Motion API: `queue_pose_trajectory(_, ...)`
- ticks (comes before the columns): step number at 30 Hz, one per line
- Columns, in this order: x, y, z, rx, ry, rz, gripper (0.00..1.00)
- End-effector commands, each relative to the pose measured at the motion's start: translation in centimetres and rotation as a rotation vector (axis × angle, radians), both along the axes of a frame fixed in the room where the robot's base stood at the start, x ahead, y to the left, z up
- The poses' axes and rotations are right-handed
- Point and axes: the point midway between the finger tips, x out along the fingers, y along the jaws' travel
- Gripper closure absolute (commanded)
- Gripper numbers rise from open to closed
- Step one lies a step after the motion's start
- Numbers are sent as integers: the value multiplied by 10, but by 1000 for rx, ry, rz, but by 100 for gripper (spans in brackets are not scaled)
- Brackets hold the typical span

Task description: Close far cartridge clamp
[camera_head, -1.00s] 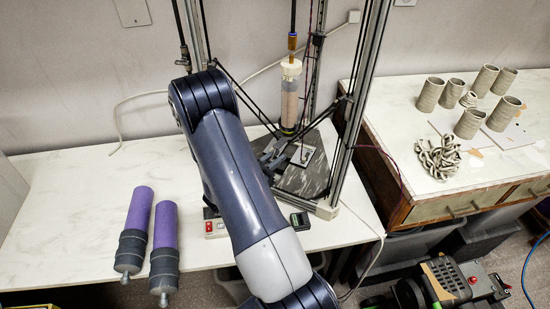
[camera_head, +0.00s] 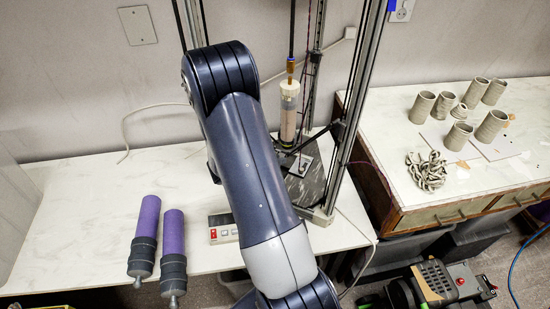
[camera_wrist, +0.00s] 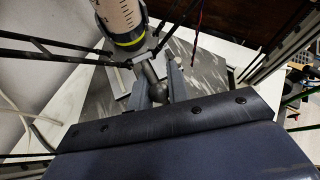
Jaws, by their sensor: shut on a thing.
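The clear, graduated clay cartridge (camera_head: 289,112) stands upright inside the printer frame. In the wrist view, its lower end (camera_wrist: 122,18) has a dark collar and a yellow ring. Just below it is a grey ball-ended lever (camera_wrist: 158,92), which looks like the clamp's handle. My gripper (camera_wrist: 160,75) has its two grey fingers on either side of this lever and is shut on it. In the head view my arm hides the gripper and the lever. The clamp's exact angle cannot be told.
Dark printer struts (camera_wrist: 50,50) and a metal upright (camera_head: 350,110) stand close around my gripper. Two purple cartridges (camera_head: 172,232) lie on the white table (camera_head: 80,190). Clay cups (camera_head: 422,107) stand on the right-hand bench. The table's left part is clear.

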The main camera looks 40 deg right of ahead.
Motion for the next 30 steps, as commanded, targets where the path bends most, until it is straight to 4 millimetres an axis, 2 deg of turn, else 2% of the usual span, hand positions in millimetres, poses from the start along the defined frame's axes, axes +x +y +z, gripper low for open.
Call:
queue_pose_trajectory(1,1,-3,7,-11,-3,-3,100)
queue_pose_trajectory(13,8,-19,28,-22,-9,-5,100)
queue_pose_trajectory(30,9,-20,30,-23,-9,-3,100)
